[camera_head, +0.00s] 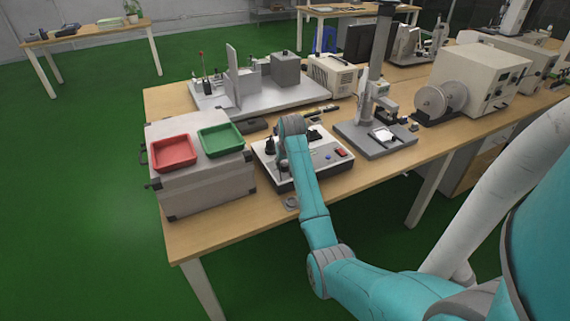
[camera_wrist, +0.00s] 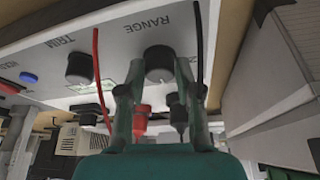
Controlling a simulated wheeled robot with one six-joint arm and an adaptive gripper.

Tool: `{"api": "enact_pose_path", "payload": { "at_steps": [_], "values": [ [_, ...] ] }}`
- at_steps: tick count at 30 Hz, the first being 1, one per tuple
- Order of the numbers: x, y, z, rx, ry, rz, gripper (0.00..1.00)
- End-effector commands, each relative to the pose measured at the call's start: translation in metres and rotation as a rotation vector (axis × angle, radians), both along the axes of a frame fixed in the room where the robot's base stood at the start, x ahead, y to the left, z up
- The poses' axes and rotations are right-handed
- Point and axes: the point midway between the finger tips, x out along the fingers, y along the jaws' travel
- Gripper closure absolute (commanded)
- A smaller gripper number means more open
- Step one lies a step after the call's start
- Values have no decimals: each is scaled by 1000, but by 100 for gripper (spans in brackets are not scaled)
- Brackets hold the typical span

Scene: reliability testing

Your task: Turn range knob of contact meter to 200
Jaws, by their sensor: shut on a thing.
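The contact meter (camera_head: 325,170) is a pale box with a sloped panel on the table, partly covered by my arm in the head view. In the wrist view its panel (camera_wrist: 112,42) appears upside down. The dark round RANGE knob (camera_wrist: 159,60) sits beside the printed word RANGE. My gripper (camera_wrist: 158,75) has one finger on each side of this knob and is shut on it. The knob's pointer and scale numbers cannot be read. The dark TRIM knob (camera_wrist: 80,67) is to the left, clear of the fingers.
Red and black leads (camera_wrist: 99,68) run close to the gripper. A red terminal (camera_wrist: 141,118) and a black one lie between the fingers. A grey case with a red tray (camera_head: 173,152) and green tray (camera_head: 220,139) stands left of the meter. A stand (camera_head: 375,140) is to the right.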

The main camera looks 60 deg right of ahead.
Motion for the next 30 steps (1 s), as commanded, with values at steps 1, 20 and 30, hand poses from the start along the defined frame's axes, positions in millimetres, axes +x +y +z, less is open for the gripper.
{"api": "enact_pose_path", "payload": {
  "at_steps": [1, 20, 30],
  "values": [
    [0, 1, -1, 2, 2, -10, 100],
    [-1, 1, -2, 3, 4, -38, 51],
    [0, 0, 0, 1, 1, -37, 41]
  ]
}}
